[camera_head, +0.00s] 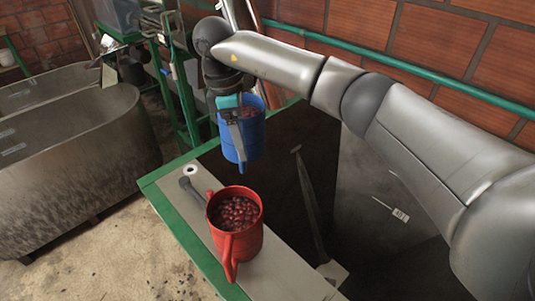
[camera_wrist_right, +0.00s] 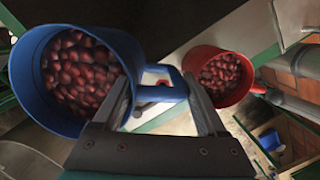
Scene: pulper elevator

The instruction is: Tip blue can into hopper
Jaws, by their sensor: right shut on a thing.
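The blue can (camera_head: 240,146) is full of dark red coffee cherries and hangs upright in my right gripper (camera_head: 232,112). In the right wrist view the blue can (camera_wrist_right: 28,85) is at the left. Its handle (camera_wrist_right: 165,93) passes between the fingers of my right gripper (camera_wrist_right: 162,95), which is shut on it. In the head view the can is above a dark, green-edged opening (camera_head: 275,185), which looks like the hopper. My left gripper is not in view.
A red can (camera_head: 250,243) of cherries stands on the pale ledge (camera_head: 278,272) in front; it also shows in the right wrist view (camera_wrist_right: 234,98). A grey trough (camera_head: 95,160) stands at the left. A green pipe (camera_head: 340,45) runs along the brick wall.

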